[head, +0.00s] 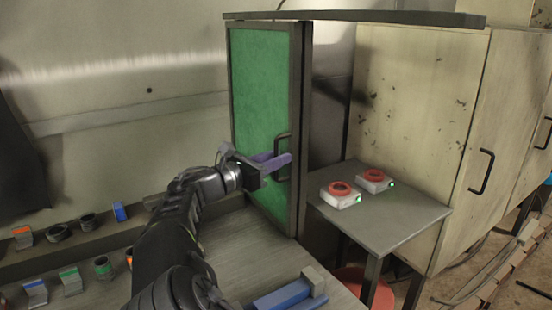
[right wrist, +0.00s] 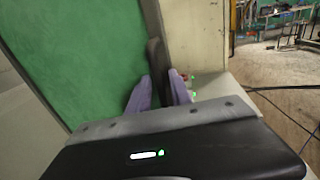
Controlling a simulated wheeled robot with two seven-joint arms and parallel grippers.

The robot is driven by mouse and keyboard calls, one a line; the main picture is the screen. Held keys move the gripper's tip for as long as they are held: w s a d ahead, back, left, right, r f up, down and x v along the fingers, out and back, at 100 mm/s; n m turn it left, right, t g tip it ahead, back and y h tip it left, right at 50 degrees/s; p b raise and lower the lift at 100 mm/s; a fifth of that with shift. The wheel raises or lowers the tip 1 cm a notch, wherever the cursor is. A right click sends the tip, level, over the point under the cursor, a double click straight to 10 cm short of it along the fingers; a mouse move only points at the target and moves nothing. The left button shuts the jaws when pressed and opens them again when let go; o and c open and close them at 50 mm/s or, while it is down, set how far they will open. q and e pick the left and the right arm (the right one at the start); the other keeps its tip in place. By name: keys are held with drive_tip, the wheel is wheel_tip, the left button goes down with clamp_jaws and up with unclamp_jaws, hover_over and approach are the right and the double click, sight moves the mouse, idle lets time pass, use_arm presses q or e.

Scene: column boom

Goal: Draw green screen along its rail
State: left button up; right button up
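The green screen (head: 262,95) is a tall green panel in a dark frame, standing under a dark overhead rail (head: 400,17). A dark bar handle (head: 283,140) is on its right frame edge. The screen fills the left of the right wrist view (right wrist: 80,50), with the handle (right wrist: 155,55) at its edge. My right gripper (head: 280,162) is at the handle. Its purple fingers (right wrist: 160,92) stand apart, one on each side of the handle. Whether they touch it is hard to tell. My left gripper is not in view.
A grey side table (head: 395,228) holds two white boxes with red rings (head: 343,192), right of the screen. Beige cabinets (head: 420,120) stand behind. Several small parts lie on the left bench. A blue and grey object (head: 283,295) lies on the near bench (head: 245,245).

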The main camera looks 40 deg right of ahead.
clamp_jaws()
idle(1.1)
